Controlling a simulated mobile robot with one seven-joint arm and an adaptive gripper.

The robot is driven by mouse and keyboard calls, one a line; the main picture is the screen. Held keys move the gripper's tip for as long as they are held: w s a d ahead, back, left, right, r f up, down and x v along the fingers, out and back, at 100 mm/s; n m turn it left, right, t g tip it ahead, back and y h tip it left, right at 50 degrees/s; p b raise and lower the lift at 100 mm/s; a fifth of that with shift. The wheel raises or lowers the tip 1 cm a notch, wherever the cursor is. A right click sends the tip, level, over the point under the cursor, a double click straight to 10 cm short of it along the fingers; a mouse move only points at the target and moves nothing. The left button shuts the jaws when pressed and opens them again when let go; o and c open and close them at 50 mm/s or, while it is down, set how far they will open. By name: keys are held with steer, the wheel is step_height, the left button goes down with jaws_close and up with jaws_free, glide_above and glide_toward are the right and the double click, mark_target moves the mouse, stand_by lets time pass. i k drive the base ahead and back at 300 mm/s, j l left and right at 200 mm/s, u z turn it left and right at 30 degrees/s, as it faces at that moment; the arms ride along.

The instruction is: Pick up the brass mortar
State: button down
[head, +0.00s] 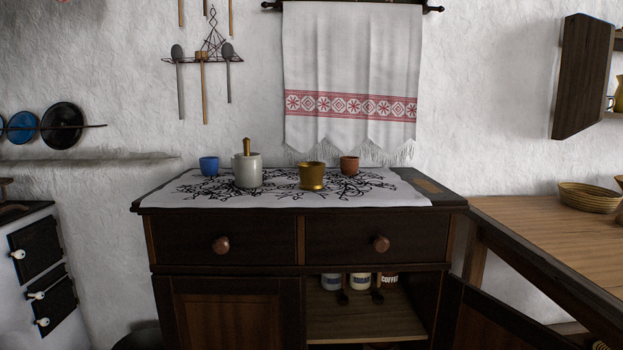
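The brass mortar (312,177) is a small gold-coloured cup, wider at the rim. It stands upright on the white, black-patterned cloth (220,197) on top of the dark wooden cabinet (226,241), near the middle. To its left is a pale grey pot (247,172) with a brass-coloured handle (246,147) sticking up from it. Nothing hides the mortar's front. My gripper is not in view.
A blue cup (209,166) and a brown cup (349,165) stand on the cloth behind. The cabinet's lower right door (497,322) is open. A wooden table (535,232) with a basket (589,197) is at right, a stove (40,270) at left.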

mark_target(310, 173)
steer(key=i+j+z, duration=0.1)
steer(key=z, duration=0.8)
steer(key=i+j+z, duration=0.25)
steer(key=j+z, duration=0.2)
steer(key=j, duration=0.25)
steer(key=i+j+z, duration=0.25)
steer(key=j, duration=0.65)
steer(key=i+j, duration=0.15)
steer(key=j, duration=0.35)
steer(key=z, duration=0.05)
